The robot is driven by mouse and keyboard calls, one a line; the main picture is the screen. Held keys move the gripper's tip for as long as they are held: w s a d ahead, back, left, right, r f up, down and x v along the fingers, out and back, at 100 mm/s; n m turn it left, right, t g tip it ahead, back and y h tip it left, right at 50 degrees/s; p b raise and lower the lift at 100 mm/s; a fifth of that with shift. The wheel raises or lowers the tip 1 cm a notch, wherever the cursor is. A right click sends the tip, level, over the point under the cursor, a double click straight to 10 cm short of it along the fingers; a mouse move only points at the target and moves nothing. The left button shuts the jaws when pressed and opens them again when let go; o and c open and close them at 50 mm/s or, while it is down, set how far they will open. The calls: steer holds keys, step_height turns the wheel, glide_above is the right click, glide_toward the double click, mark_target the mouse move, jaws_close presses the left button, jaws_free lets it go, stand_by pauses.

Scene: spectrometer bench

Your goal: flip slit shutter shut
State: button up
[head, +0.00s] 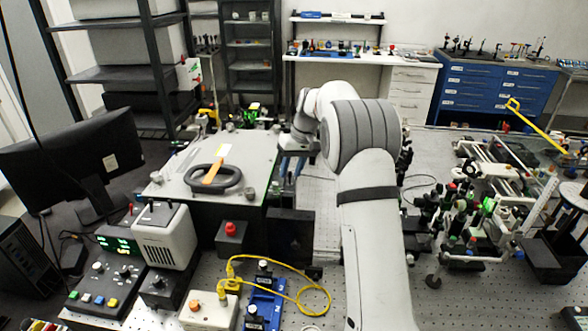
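The spectrometer appears to be the dark box with a light grey lid (255,158) left of my arm. A black ring handle (229,180) and an orange strip (211,174) are on the lid. I cannot pick out the slit shutter for certain; it may be hidden behind my arm or too small to tell. My gripper (291,166) is at the right edge of the box, with two bluish finger-like parts pointing down. It is small and partly covered by my arm, so I cannot tell its opening or whether it touches anything.
A white-grey lamp housing (165,236) and a control box with green digits (110,270) stand front left. A yellow cable (312,290) loops over the perforated bench at front. Crowded optics posts (470,215) stand right of my arm. A monitor (70,160) is at left.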

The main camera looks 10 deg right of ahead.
steer(key=b+v, duration=0.1)
steer(key=v, duration=0.6)
steer(key=shift+r, duration=0.35)
steer(key=shift+d, duration=0.1)
